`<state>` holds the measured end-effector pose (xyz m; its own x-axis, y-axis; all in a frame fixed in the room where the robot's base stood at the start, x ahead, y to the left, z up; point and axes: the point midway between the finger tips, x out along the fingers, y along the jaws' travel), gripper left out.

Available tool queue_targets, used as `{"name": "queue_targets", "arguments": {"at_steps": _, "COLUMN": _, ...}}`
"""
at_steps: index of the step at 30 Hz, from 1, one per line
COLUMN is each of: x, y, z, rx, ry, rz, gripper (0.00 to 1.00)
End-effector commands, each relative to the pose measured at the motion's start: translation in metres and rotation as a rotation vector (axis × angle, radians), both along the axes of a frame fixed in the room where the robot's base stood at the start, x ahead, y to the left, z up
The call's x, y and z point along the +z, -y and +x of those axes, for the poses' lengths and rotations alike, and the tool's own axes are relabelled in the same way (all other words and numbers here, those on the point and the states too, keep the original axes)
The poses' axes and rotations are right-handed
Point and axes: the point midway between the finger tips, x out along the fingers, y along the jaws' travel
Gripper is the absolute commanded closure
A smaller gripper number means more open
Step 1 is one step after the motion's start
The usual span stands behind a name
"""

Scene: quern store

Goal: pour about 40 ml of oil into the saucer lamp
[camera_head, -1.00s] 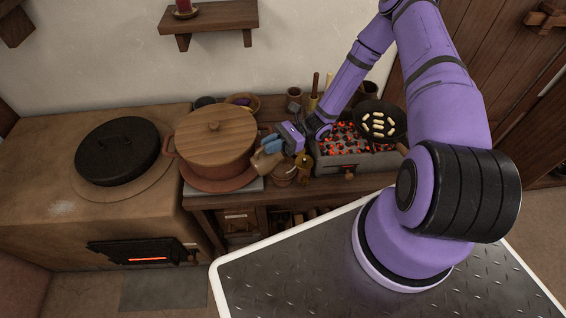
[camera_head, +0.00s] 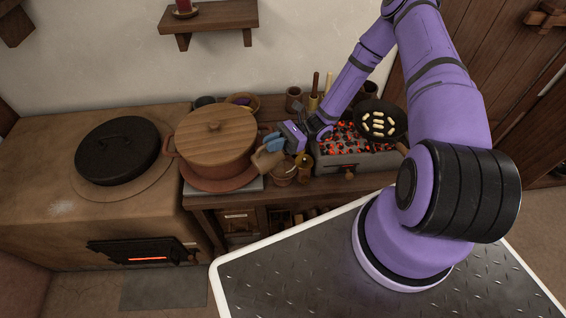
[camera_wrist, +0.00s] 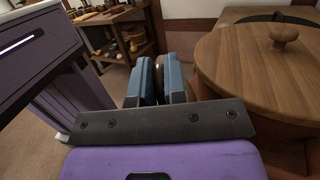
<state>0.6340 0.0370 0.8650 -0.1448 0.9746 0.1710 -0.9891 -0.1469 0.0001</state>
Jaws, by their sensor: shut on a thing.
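My gripper (camera_head: 274,144) has blue fingers shut on a brown jug (camera_head: 264,160), just right of the big lidded pot. The jug looks tilted. In the wrist view the blue fingers (camera_wrist: 160,84) stand close together, with a dark brown part of the jug (camera_wrist: 159,64) showing between them. A small round brown vessel (camera_head: 284,174), which may be the saucer lamp, stands on the bench just right of and below the jug. Its inside is too small to read, and I cannot make out any oil stream.
A big pot with a wooden lid (camera_head: 214,143) stands close left of the jug. A brass-coloured item (camera_head: 304,167) stands right of the small vessel. Behind it, a brazier of glowing coals (camera_head: 345,160) bears a black pan (camera_head: 379,121). Free room is tight.

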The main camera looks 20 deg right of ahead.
Motion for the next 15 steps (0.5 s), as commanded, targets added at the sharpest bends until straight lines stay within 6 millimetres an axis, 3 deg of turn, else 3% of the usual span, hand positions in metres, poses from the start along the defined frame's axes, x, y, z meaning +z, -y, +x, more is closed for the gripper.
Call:
{"name": "queue_targets", "arguments": {"at_steps": 12, "x": -0.019, "y": -0.033, "z": -0.005, "rx": 0.002, "ry": 0.056, "rz": -0.369, "gripper": 1.0}}
{"name": "queue_targets", "arguments": {"at_steps": 15, "x": -0.02, "y": -0.033, "z": -0.005, "rx": -0.001, "ry": 0.057, "rz": -0.385, "gripper": 1.0}}
